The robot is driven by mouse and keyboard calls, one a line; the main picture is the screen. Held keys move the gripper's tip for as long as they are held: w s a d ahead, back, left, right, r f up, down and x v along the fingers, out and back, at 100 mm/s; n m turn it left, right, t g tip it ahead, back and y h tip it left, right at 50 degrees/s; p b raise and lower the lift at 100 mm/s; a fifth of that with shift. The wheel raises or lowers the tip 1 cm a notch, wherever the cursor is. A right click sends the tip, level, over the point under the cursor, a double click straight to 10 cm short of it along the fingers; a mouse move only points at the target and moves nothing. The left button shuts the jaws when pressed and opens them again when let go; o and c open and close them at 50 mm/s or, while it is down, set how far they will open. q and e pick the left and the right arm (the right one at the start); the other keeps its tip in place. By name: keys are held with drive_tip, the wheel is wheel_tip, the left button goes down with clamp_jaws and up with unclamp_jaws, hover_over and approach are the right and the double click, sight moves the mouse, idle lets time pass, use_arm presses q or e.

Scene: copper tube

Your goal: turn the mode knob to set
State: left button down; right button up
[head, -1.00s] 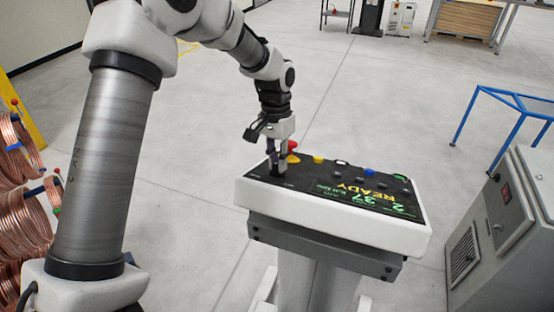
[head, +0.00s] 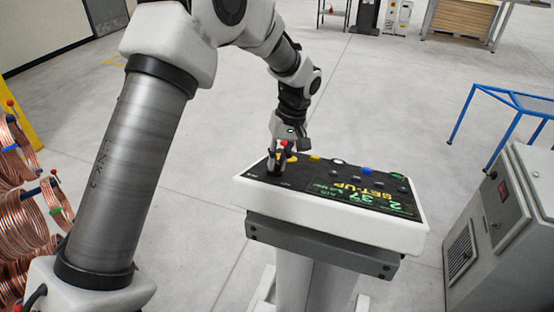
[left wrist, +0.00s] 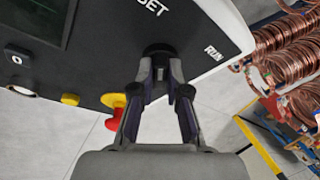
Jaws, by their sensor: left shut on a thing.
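The control panel (head: 330,215) is a white-edged console with a black face on a pedestal. Its display (head: 372,197) reads "SET-UP" with green figures. The mode knob (left wrist: 159,50) is a dark round knob at the panel's corner, with "SET" and "RUN" printed near it in the left wrist view. My left gripper (left wrist: 160,70) is shut on the knob, its fingers on either side of it. In the head view my left gripper (head: 275,160) reaches down to the panel's left end and mostly hides the knob. My right gripper is not in view.
A red mushroom button (left wrist: 115,103) and a yellow button (left wrist: 70,99) sit close beside my left gripper. Copper coils (head: 25,215) stand at the left. A grey cabinet (head: 500,240) and a blue frame (head: 500,100) stand at the right. Open floor lies behind the panel.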

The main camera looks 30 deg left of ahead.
use_arm(q)
drive_tip(key=shift+s+d+f+n, duration=0.1)
drive_tip(key=shift+f+n, duration=0.15)
drive_tip(key=shift+n, duration=0.55)
drive_tip(key=c, duration=1.2)
unclamp_jaws()
drive_tip(key=shift+o, duration=0.2)
drive_tip(key=v, duration=1.2)
drive_tip(key=shift+w, duration=0.35)
drive_tip(key=shift+d, duration=0.1)
